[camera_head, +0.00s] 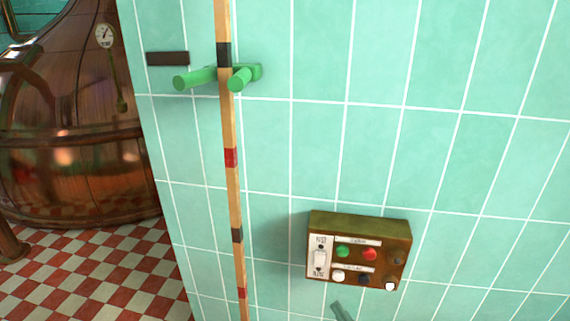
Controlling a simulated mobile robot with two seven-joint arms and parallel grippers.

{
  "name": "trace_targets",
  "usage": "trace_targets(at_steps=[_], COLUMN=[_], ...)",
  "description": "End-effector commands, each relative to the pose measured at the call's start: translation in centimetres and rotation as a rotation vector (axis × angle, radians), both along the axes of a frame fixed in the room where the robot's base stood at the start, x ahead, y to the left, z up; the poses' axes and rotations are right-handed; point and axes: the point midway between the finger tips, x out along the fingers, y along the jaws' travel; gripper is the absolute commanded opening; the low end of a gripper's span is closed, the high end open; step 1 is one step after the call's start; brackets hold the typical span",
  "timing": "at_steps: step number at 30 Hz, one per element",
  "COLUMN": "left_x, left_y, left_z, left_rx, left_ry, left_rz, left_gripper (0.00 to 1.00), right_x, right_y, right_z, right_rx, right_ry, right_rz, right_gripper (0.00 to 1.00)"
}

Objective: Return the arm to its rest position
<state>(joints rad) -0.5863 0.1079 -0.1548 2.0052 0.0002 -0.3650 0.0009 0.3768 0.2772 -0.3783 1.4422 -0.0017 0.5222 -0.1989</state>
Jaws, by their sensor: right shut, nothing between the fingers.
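My right gripper (342,311) shows only as a small grey-green tip at the bottom edge, just below the control box. It is shut and empty, and apart from the box as far as the picture shows. The rest of my right arm is out of the frame. My left gripper is not in view. The control box (358,250) is brass-coloured, on the tiled wall, with a rocker switch (320,260) at its left and several round buttons, among them a green one (342,252) and a red one (369,254).
A wooden rod (231,190) with black and red bands stands upright against the tiled wall (420,60), between two green pegs (196,78). A dark plate (168,58) is beside it. A copper kettle (70,150) with a gauge (105,36) stands at left on a checkered floor (110,265).

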Motion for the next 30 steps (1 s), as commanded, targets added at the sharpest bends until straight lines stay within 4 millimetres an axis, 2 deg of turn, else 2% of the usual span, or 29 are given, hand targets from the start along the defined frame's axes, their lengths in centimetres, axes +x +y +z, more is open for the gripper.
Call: trace_targets(at_steps=[5, 8, 14, 18, 24, 27, 30], left_x=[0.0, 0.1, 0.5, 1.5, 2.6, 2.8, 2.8], left_y=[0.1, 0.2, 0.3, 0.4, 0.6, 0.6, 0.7], left_z=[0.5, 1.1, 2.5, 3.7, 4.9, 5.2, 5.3], left_rx=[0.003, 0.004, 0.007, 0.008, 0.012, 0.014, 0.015], left_ry=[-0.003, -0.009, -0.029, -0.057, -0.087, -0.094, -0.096], left_rz=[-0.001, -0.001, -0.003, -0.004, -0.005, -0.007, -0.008], left_gripper=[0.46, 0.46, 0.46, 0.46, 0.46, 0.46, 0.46], right_x=[-3.7, -7.1, -15.2, -21.5, -29.5, -32.0, -33.3], right_y=[0.0, -0.1, -1.0, -2.0, -3.3, -3.8, -4.0], right_z=[-2.9, -5.2, -9.2, -11.2, -12.5, -12.7, -12.8], right_rx=[0.031, 0.054, 0.096, 0.120, 0.142, 0.145, 0.147], right_ry=[0.164, 0.305, 0.610, 0.819, 1.061, 1.133, 1.172], right_rz=[-0.035, -0.069, -0.153, -0.221, -0.308, -0.337, -0.352], right_gripper=[0.00, 0.00, 0.00, 0.00, 0.00, 0.00, 0.00])
